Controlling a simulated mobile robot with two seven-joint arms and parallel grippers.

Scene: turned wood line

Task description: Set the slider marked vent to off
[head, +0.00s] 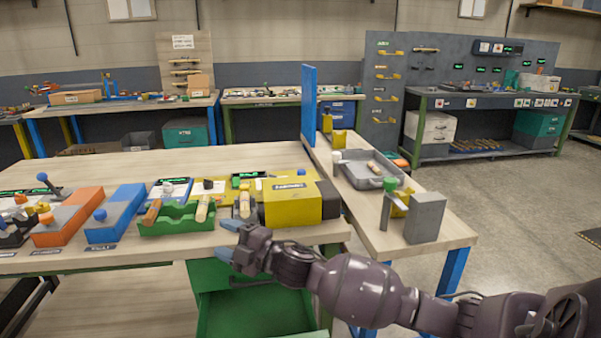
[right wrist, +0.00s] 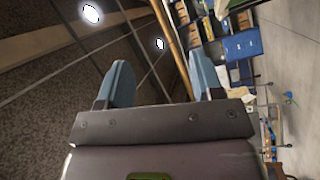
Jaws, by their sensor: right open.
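No marking that I can read as vent shows in the head view, so I cannot tell which control is that slider. A blue sloped box (head: 118,212) with a blue ball knob stands on the left table. An orange sloped box (head: 70,218) with an orange knob stands to its left. Each has a small label in front, too small to read. My right gripper (head: 229,240) is open and empty at the table's front edge, right of the blue box and apart from it. In the right wrist view its fingers (right wrist: 163,84) are spread with nothing between them. My left gripper is out of view.
A green tray (head: 176,226) with wooden-handled items lies between the blue box and my right gripper. A yellow box (head: 291,205) stands just right of the gripper. An open green drawer (head: 255,312) is below. A grey tray (head: 352,175) is on the side table.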

